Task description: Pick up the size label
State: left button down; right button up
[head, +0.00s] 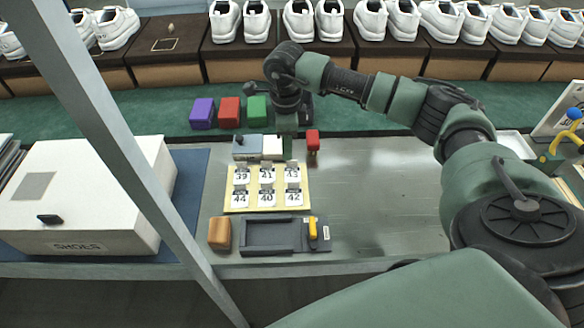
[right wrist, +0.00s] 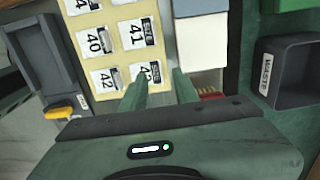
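The size labels are small white numbered tags on a cream card (head: 305,205), with 39, 41 and 43 in the far row and 44, 40 and 42 in the near row. The card also shows in the right wrist view (right wrist: 105,60). My right gripper (head: 288,146) hangs down at the card's far right edge. In the right wrist view its two fingers (right wrist: 160,78) are apart with nothing held between them. The size 43 label (head: 293,174) lies by the fingertips, and one finger partly covers it in the wrist view (right wrist: 149,71). My left gripper is out of view.
A dark tray with a yellow handle (head: 313,228) and an orange-brown block (head: 220,233) lie nearer. Blue-grey and white blocks (head: 272,147) and a red-topped item (head: 313,139) stand behind the card. A white shoe box (head: 80,205) is left. Right bench surface is clear.

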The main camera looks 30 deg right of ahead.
aim_at(288, 166)
notch_tip(288, 166, down, 4)
jog(key=shift+s+d+f+p, duration=0.1)
jog(key=shift+p, duration=0.3)
jog(key=shift+f, duration=0.4)
grip_shut()
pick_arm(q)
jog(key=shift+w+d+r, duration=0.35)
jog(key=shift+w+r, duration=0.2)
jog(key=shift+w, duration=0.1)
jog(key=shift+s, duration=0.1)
